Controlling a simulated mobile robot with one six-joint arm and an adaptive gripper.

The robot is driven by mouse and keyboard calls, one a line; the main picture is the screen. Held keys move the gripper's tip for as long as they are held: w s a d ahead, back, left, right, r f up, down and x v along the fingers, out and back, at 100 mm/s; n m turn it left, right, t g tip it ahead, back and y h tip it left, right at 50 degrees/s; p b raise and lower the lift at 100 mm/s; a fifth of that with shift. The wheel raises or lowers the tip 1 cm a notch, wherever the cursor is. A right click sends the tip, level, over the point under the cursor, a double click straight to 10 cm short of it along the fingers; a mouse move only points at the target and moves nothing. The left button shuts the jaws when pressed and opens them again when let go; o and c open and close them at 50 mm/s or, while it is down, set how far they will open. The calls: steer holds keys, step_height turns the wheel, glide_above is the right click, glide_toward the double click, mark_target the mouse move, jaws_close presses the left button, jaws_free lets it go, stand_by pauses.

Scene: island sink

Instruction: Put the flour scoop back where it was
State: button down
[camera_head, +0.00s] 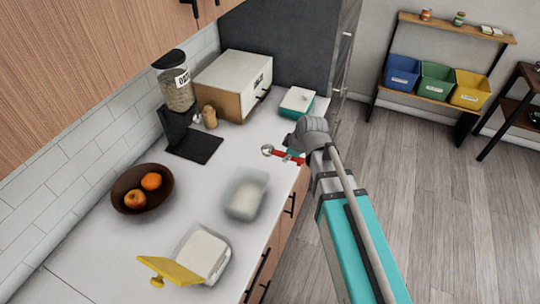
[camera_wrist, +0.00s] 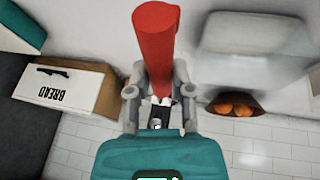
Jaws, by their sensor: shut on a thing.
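The flour scoop has a red handle and a small round metal end (camera_head: 267,150). My gripper (camera_head: 300,148) is shut on the red handle and holds it over the counter's front edge, with the metal end pointing left. In the wrist view the red handle (camera_wrist: 156,45) stands out between the fingers of my gripper (camera_wrist: 160,92); the metal end is not visible there. A clear container with white contents (camera_head: 246,195) stands left of and nearer than the scoop. Another white-filled container (camera_head: 207,256) stands at the front, with a yellow lid (camera_head: 170,271) tilted beside it.
A teal-edged container (camera_head: 298,101) stands behind my gripper. A bread box (camera_head: 232,84), a dispenser (camera_head: 176,88) on a dark base and a fruit bowl (camera_head: 142,189) line the wall side. Counter between the bowl and the clear container is free.

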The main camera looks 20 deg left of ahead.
steer(key=b, duration=0.4)
glide_toward(273, 158)
steer(key=a+b, duration=0.1)
steer(key=b, duration=0.1)
steer(key=w+a+f+b, duration=0.1)
steer(key=shift+a+f+b, duration=0.15)
steer(key=shift+a+b, duration=0.2)
steer(key=shift+a, duration=0.05)
steer(key=shift+w+a+f+b, duration=0.2)
steer(key=shift+f+b, duration=0.1)
steer(key=shift+w+a+f+b, duration=0.3)
steer(key=shift+w+f+b, duration=0.1)
steer(key=shift+f+b, duration=0.35)
steer(key=shift+s+f+b, duration=0.1)
steer(key=shift+f+b, duration=1.15)
steer(key=c, duration=0.5)
jaws_free()
